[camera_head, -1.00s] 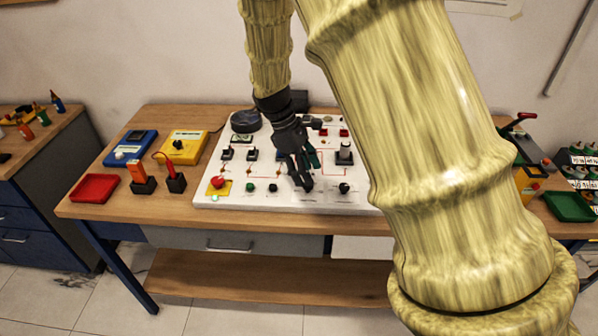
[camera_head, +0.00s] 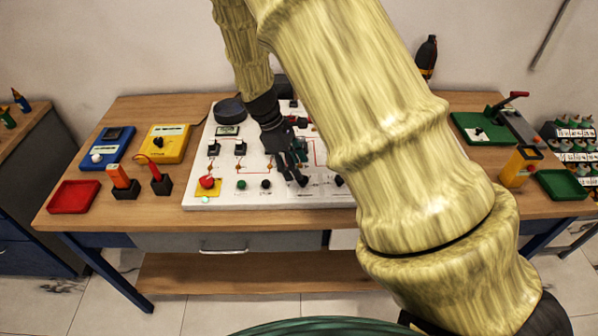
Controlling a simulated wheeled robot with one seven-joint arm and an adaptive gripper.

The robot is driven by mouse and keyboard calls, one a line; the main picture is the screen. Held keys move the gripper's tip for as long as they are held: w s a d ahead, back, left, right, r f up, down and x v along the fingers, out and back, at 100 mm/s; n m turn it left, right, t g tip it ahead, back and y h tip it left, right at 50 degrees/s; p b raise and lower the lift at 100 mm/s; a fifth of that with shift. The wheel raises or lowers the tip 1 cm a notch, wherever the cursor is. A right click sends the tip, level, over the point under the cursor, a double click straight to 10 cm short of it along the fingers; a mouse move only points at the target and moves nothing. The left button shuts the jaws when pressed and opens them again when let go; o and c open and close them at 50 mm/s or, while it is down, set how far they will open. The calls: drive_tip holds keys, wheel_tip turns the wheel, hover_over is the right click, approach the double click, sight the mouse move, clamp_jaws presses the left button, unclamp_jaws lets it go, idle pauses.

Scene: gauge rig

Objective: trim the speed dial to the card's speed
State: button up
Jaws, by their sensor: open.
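The white gauge panel (camera_head: 222,196) lies on the bench, partly covered by my arm. My gripper (camera_head: 295,172) is open over the panel's lower middle, fingers pointing down. I see nothing between the fingers, and cannot tell whether they touch the panel. A black knob (camera_head: 338,181) shows at the panel's lower right, beside my arm. I cannot tell whether it is the speed dial, or whether a dial is hidden beneath the gripper. A small display (camera_head: 227,130) sits at the panel's upper left. I cannot pick out the card with the speed, and no label is readable.
The panel also bears a red button (camera_head: 207,182), a green button (camera_head: 241,184) and a black button (camera_head: 265,184). Left of it stand a yellow meter (camera_head: 167,145), a blue box (camera_head: 104,150) and a red tray (camera_head: 74,196). A green tray (camera_head: 562,184) is at right.

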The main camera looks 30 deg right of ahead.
sight(303, 182)
drive_tip(key=shift+s+d+f, duration=0.25)
drive_tip(key=shift+s+f, duration=0.25)
drive_tip(key=shift+f, duration=0.3)
drive_tip(key=shift+p+x, duration=0.4)
drive_tip(key=shift+x, duration=0.65)
drive_tip(key=shift+w, duration=0.1)
drive_tip(key=c, duration=1)
